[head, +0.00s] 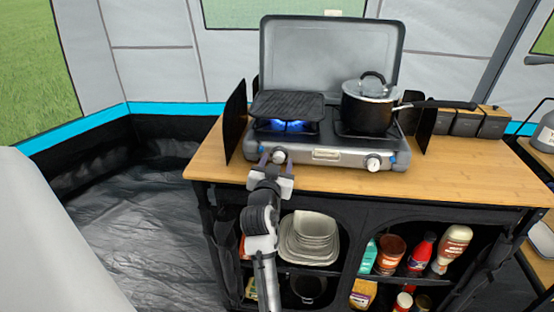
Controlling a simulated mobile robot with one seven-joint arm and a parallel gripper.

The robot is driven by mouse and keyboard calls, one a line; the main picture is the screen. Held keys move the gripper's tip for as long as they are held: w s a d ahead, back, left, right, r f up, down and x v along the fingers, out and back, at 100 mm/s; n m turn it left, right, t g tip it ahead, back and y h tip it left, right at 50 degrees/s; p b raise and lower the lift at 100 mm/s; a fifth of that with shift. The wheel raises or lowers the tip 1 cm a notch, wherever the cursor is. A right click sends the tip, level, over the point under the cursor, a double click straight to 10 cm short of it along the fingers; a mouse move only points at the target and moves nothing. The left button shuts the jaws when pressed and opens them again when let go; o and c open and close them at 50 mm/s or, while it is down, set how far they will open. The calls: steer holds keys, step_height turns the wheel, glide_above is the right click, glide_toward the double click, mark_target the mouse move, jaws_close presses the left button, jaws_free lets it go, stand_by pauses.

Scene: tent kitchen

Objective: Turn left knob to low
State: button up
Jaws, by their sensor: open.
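The camping stove (325,155) stands on the wooden counter with its lid up. The left knob (279,157) is on the stove's front panel, below the left burner. A blue flame (288,126) burns there under a black griddle (287,105). The right knob (373,163) is at the right end of the panel. My gripper (277,160) is open at the left knob, its fingers to either side of it. I cannot tell whether they touch it. The knob's pointer is too small to read.
A black pot with a lid (368,104) sits on the right burner, its handle reaching right. Dark windscreens (235,120) flank the stove. Black canisters (466,122) stand at the back right. Shelves below hold bowls (309,238) and bottles. The counter's front right (470,180) is clear.

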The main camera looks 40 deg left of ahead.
steer(key=shift+w+a, duration=0.2)
steer(key=shift+w, duration=0.2)
steer(key=c, duration=1)
steer(key=shift+o, duration=0.2)
